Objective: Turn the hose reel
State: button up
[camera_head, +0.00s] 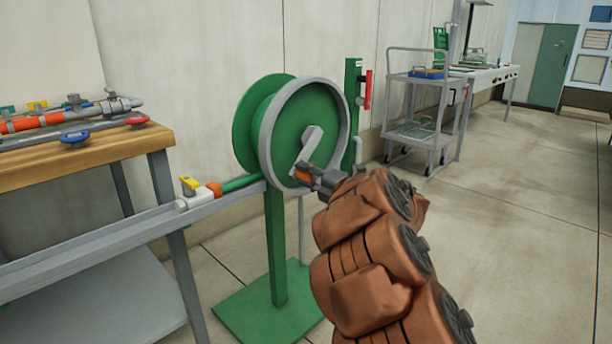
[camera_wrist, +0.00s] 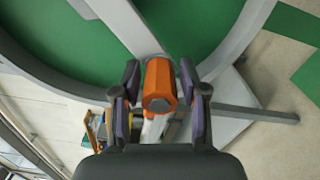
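The hose reel (camera_head: 262,112) is a green drum with a grey rim on a green post. Its grey crank arm (camera_head: 312,140) runs down from the hub to an orange handle (camera_head: 303,173) near the lower part of the rim. My gripper (camera_head: 316,178) is at this handle. In the wrist view, the orange handle (camera_wrist: 159,84) points at the camera between the two fingers of my gripper (camera_wrist: 160,90). A narrow gap shows on each side of the handle, so the fingers are around it and look open. The fingertips' far ends are partly hidden.
A grey rail (camera_head: 130,237) with a yellow-handled valve (camera_head: 189,186) and green hose meets the reel from the left. A wooden bench (camera_head: 85,155) with pipes stands at left. A grey cart (camera_head: 418,110) stands behind right. The floor at right is clear.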

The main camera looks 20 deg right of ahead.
jog(key=shift+o, duration=0.7)
jog(key=shift+s, duration=0.1)
jog(key=v, duration=1.1)
jog(key=shift+s, duration=0.35)
jog(key=shift+d, duration=0.15)
